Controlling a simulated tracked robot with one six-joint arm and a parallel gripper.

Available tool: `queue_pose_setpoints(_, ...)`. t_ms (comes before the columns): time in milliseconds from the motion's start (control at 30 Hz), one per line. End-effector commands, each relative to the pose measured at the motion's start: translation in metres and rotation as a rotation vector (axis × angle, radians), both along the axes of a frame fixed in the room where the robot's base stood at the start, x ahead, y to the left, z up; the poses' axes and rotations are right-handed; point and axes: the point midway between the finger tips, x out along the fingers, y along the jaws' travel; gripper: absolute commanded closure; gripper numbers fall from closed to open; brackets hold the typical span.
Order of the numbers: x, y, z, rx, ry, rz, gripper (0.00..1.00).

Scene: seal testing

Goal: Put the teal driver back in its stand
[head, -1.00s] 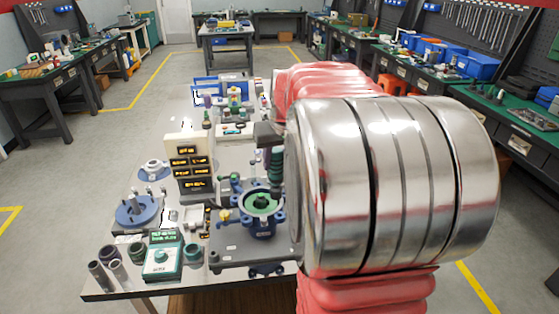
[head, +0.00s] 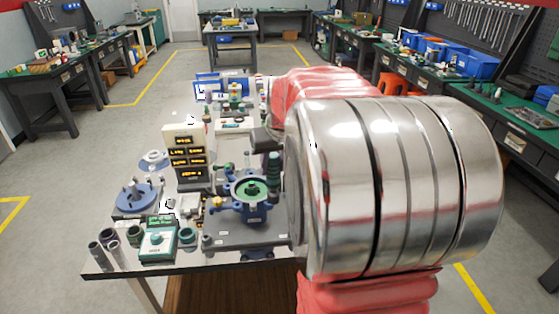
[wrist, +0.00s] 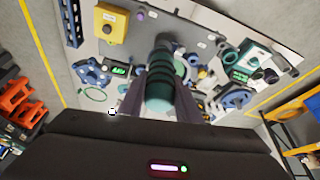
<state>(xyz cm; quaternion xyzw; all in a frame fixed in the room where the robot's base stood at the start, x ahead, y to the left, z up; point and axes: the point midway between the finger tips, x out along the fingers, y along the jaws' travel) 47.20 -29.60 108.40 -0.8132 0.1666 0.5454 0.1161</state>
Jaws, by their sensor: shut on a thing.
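The teal driver (head: 274,168) hangs roughly upright below my gripper (head: 264,140), at the right of the bench beside my large metal arm link. In the wrist view the driver (wrist: 160,92) sits between the two fingers of my gripper (wrist: 160,84), which is shut on its handle. It appears above the bench, near the blue fixture with a green ring (head: 250,189). The driver's tip is not clear in either view. I cannot pick out its stand for certain; my arm hides the right part of the bench.
A display tower (head: 188,160) and a teal meter (head: 158,240) stand on the bench's left side. A blue round fixture (head: 137,197) is at the left edge. A yellow box (wrist: 112,22) shows in the wrist view. The bench is crowded.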

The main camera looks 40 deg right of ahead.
Motion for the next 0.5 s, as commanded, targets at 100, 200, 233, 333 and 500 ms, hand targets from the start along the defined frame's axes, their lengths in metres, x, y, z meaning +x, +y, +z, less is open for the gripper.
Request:
queue_pose_setpoints(100,0.005,0.015,-0.007,-0.001,-0.002,0.022,0.96)
queue_pose_setpoints(200,0.009,0.027,-0.014,-0.002,-0.003,0.039,0.96)
queue_pose_setpoints(233,0.011,0.033,-0.018,-0.001,-0.002,0.045,0.96)
queue_pose_setpoints(333,0.016,0.05,-0.027,-0.002,-0.003,0.069,0.96)
queue_pose_setpoints(500,0.03,0.092,-0.052,0.0,-0.001,0.13,0.96)
